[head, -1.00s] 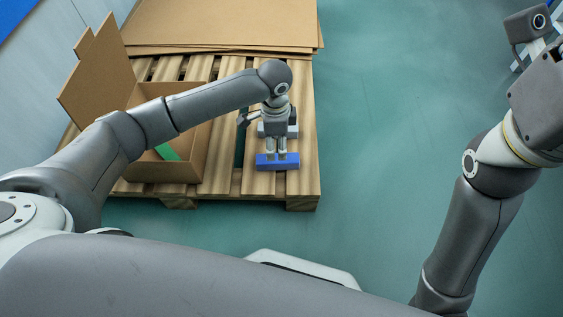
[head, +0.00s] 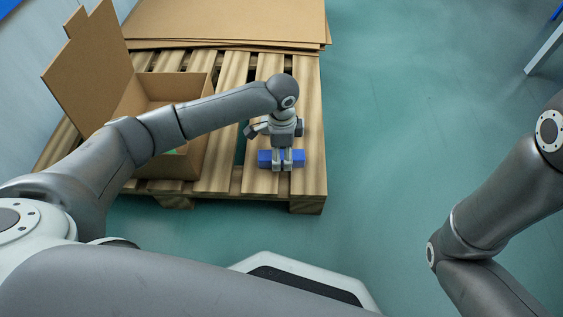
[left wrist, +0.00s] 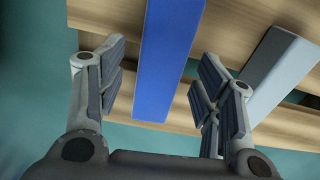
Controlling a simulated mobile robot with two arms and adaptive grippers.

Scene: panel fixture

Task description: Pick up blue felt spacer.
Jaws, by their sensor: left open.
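The blue felt spacer (head: 299,158) is a long blue block lying on the pallet near its front right corner. My left gripper (head: 282,166) points down over the middle of it and hides that part in the head view. In the left wrist view the spacer (left wrist: 165,65) runs between the two open fingers of my left gripper (left wrist: 160,90), with a gap on each side. My right gripper is out of view; only part of my right arm shows at the right edge.
The wooden pallet (head: 308,185) carries an open cardboard box (head: 170,88) on the left and flat cardboard sheets (head: 230,20) at the back. A grey block (left wrist: 280,70) lies beside the spacer in the left wrist view.

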